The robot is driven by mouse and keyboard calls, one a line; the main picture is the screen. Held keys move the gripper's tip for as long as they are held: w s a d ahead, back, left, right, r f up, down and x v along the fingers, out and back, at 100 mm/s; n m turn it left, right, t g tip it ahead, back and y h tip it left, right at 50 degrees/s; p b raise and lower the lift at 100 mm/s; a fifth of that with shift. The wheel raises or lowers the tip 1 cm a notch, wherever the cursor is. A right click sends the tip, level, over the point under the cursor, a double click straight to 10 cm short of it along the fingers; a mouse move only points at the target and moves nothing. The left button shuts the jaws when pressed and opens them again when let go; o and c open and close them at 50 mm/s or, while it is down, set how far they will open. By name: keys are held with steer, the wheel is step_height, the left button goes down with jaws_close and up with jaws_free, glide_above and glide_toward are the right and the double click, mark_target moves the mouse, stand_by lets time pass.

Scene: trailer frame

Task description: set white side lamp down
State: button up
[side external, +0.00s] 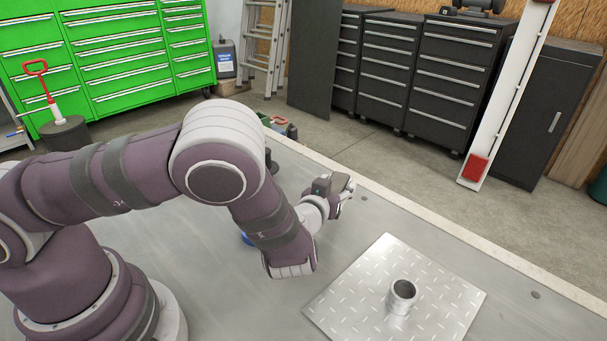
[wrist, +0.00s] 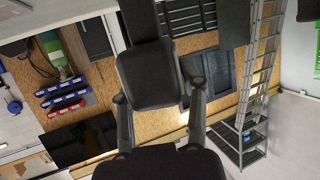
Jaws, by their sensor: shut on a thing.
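My gripper (side external: 343,191) is at the end of my arm, raised above the grey bench top, left of and behind the tread plate. In the wrist view its two fingers (wrist: 159,92) close on a dark, block-shaped thing (wrist: 148,76), which fits the white side lamp seen from its dark side. A further dark part rises beyond it. No white face of it shows in the wrist view. In the side external view the held thing is small and partly hidden by the gripper, so its shape and tilt cannot be told.
A tread plate (side external: 347,298) with an upright metal pipe stub (side external: 402,293) lies on the bench top (side external: 235,312). A white post with a red patch (side external: 505,105) stands beyond the bench edge. Green drawers (side external: 110,60) and dark cabinets (side external: 455,85) stand behind.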

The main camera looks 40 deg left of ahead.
steer(key=shift+f, duration=1.1)
steer(key=o, duration=1.2)
steer(key=shift+o, duration=0.2)
